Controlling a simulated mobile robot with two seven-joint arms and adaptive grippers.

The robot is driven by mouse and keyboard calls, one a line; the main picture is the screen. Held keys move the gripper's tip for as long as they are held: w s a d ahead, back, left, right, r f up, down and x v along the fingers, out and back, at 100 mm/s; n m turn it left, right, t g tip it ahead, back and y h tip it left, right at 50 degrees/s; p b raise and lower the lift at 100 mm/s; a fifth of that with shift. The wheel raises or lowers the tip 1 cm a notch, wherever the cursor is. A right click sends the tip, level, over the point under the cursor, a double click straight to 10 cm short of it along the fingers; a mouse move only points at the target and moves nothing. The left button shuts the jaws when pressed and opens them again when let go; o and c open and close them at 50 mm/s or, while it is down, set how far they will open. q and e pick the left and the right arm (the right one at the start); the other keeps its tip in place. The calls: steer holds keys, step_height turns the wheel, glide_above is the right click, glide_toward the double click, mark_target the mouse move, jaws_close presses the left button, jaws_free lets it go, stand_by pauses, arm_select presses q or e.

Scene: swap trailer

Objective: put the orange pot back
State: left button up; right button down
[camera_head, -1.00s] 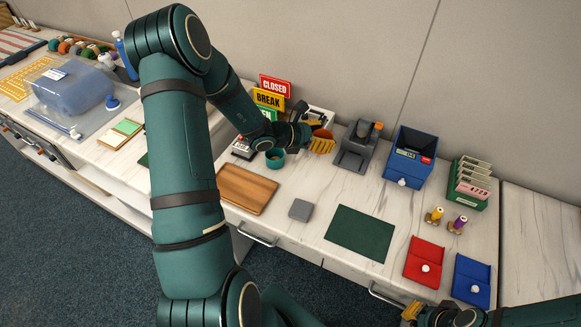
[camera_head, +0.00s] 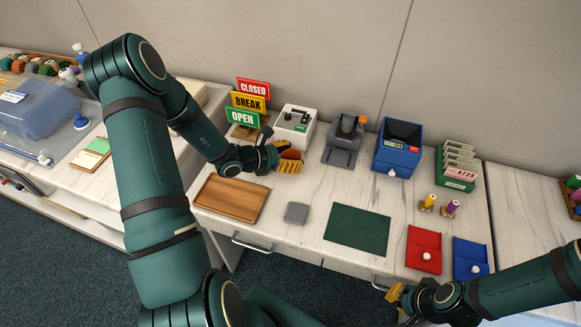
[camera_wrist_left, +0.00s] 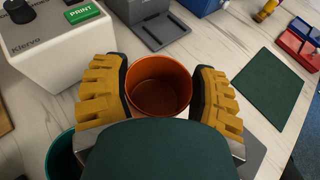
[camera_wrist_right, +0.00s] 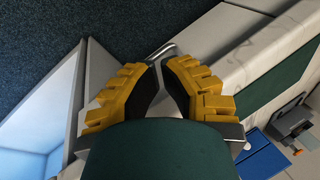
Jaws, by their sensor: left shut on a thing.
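The orange pot (camera_wrist_left: 158,85) is between the yellow fingers of my left gripper (camera_wrist_left: 160,85), upright, and looks empty inside. In the head view the left gripper (camera_head: 289,161) holds the pot (camera_head: 291,154) above the counter, in front of the white printer. A teal pot (camera_wrist_left: 62,158) shows partly at the lower left of the left wrist view. My right gripper (camera_head: 394,294) is low at the counter's front edge. Its fingertips (camera_wrist_right: 159,64) are nearly together with nothing between them.
A white printer (camera_head: 297,127), grey device (camera_head: 343,144) and blue bin (camera_head: 398,148) stand along the back. A wooden tray (camera_head: 230,199), grey square (camera_head: 297,212) and green mat (camera_head: 358,229) lie in front. Red (camera_head: 423,250) and blue (camera_head: 470,259) trays are at right.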

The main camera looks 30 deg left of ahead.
arm_select(q)
steer(key=shift+f+b, duration=0.4)
steer(key=shift+f, duration=1.7)
steer(key=shift+f, duration=0.1)
steer(key=o, duration=0.9)
steer(key=shift+r, duration=0.25)
steer(key=p+v, duration=0.1)
steer(key=v, duration=1.1)
steer(key=shift+p, duration=0.4)
